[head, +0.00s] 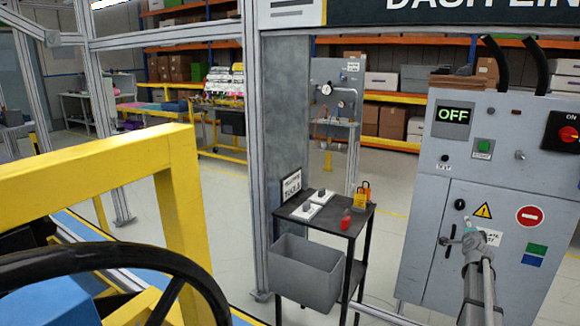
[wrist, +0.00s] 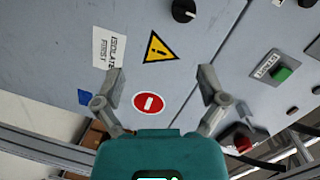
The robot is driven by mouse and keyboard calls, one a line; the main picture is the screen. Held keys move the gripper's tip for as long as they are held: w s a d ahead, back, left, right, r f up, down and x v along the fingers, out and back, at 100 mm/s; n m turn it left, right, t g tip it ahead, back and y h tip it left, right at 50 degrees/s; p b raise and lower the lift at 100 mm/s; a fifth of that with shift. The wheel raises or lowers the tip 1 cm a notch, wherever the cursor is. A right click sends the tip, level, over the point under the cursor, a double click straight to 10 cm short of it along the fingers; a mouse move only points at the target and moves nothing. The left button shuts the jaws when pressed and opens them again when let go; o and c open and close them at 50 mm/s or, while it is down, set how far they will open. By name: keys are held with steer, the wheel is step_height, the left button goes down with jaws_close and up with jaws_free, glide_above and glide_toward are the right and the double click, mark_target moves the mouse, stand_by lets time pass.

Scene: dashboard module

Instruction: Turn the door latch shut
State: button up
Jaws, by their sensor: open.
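The door latch appears to be a small black knob on the grey cabinet door (head: 420,275). It shows in the head view (head: 460,204) and at the top of the wrist view (wrist: 184,11), where a white mark runs across its face. My gripper (wrist: 162,72) is open and empty in front of the door. In the wrist view the knob lies beyond the fingertips, apart from them. In the head view my gripper (head: 458,231) is just below the knob and partly covers the door's label.
The door carries a yellow warning triangle (wrist: 160,48), a red no-entry sign (wrist: 148,103) and a white label (wrist: 106,46). Above are an OFF display (head: 452,115), a green button (head: 484,145) and a red switch (head: 567,132). A dark tool cart (head: 325,222) stands left of the cabinet.

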steer(key=s+a+f+n+g+y, duration=0.2)
steer(key=a+f+n+y, duration=0.1)
steer(key=a, duration=0.7)
steer(key=s+a+f+n+g+y, duration=0.15)
steer(key=a+f+n, duration=0.25)
steer(key=a, duration=0.6)
steer(key=s+a+f+n+g+y, duration=0.2)
steer(key=s+a+f+n+y, duration=0.1)
steer(key=a, duration=0.7)
steer(key=s+a+f+n+g, duration=0.3)
steer(key=s+a+n+g, duration=0.2)
steer(key=s+a, duration=0.55)
steer(key=s+a+f+n+g, duration=0.35)
steer(key=s+a, duration=0.45)
steer(key=s, duration=0.6)
step_height(320, 180, up, 23)
steer(key=p, duration=2.2)
steer(key=shift+d+n+g, duration=0.25)
steer(key=shift+n+g, duration=0.1)
steer(key=shift+g, duration=0.05)
steer(key=shift+f, duration=0.15)
